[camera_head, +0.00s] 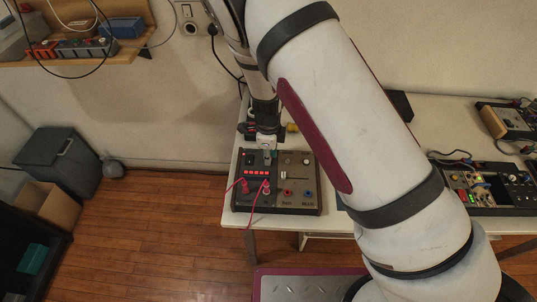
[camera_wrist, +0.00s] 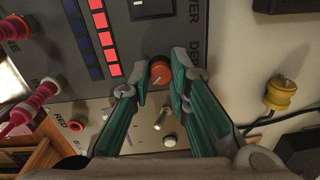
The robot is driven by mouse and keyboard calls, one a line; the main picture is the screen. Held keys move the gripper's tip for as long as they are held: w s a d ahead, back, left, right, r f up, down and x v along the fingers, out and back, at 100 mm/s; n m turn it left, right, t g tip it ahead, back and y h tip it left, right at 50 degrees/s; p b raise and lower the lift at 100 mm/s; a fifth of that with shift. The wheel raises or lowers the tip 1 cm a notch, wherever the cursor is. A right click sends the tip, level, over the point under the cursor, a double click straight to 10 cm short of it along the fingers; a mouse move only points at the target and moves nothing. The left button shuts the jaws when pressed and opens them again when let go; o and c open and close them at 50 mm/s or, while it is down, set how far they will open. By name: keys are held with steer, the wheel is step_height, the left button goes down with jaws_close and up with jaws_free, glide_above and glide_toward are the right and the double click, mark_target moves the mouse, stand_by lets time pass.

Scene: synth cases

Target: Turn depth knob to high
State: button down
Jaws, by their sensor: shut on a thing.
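The depth knob (camera_wrist: 160,73) is small and round with an orange cap, beside the partly visible lettering "DEP" on the dark panel, in the wrist view. My gripper (camera_wrist: 159,77) has its teal fingertips on either side of the knob and is shut on it. In the head view my gripper (camera_head: 268,151) reaches down onto the back part of the dark control box (camera_head: 303,204), and the knob is hidden there. I cannot read the knob's setting.
A column of red and blue lit segments (camera_wrist: 104,40) and a switch (camera_wrist: 152,8) lie near the knob. Red cables (camera_head: 258,194) plug into the box front. A yellow plug (camera_wrist: 280,94) is beside the box. Other equipment (camera_head: 485,186) stands at the right.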

steer(key=c, duration=1.5)
jaws_free()
steer(key=r, duration=1.2)
steer(key=shift+s, duration=0.2)
